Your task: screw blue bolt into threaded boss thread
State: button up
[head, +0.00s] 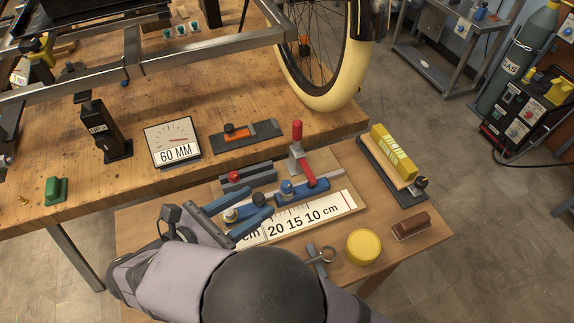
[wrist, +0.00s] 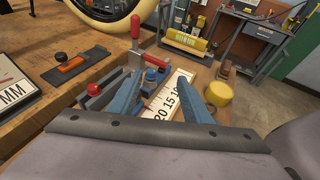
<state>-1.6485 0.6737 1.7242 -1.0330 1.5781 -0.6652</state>
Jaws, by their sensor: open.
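My gripper (head: 256,202) is open over the small side table, its two blue-grey fingers spread above a blue fixture and a ruler. In the wrist view my gripper (wrist: 163,84) shows nothing held between the fingertips. A small dark blue piece (head: 124,82) hangs under the trike frame (head: 190,53) tube at the upper left; it may be the blue bolt, but it is too small to tell whether it sits in a threaded boss. A blue rounded knob (head: 287,187) stands on the fixture just beyond the fingers. No threaded hole can be made out.
A red-handled clamp (head: 297,130) rises beyond the fingers. The ruler (head: 315,211), a yellow round tin (head: 363,246) and a brown block (head: 411,225) lie on the side table. The workbench carries a 60 MM gauge (head: 173,142) and a black stand (head: 103,130).

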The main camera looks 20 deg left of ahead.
jog(key=w+d+r+m+g+h+p, duration=0.2)
jog(key=w+d+r+m+h+p, duration=0.1)
jog(key=w+d+r+p, duration=0.25)
jog(key=w+d+r+m+g+h+p, duration=0.1)
jog(key=w+d+r+m+h+p, duration=0.2)
jog(key=w+d, duration=0.4)
jog(key=w+d+r+m+g+p, duration=0.2)
jog(key=w+d+m+g+p, duration=0.15)
jog(key=d+g, duration=0.35)
jog(key=n+g+y+p, duration=0.2)
jog(key=n+g+y, duration=0.1)
jog(key=n+y, duration=0.65)
send_over(288, 182)
jog(key=shift+m+y, duration=0.55)
jog(key=shift+m, duration=0.25)
jog(key=f, duration=0.9)
jog(key=shift+s+d+f, duration=0.25)
jog(key=shift+s+d, duration=0.05)
jog(key=shift+s, duration=0.05)
jog(key=shift+w+a+n, duration=0.2)
jog(key=shift+a+n, duration=0.1)
jog(key=shift+n, duration=0.2)
jog(key=shift+w+n, duration=0.1)
jog(key=shift+n, duration=0.8)
jog(key=shift+f, duration=0.1)
jog(key=shift+f+p, duration=1)
jog(key=shift+f, duration=2.6)
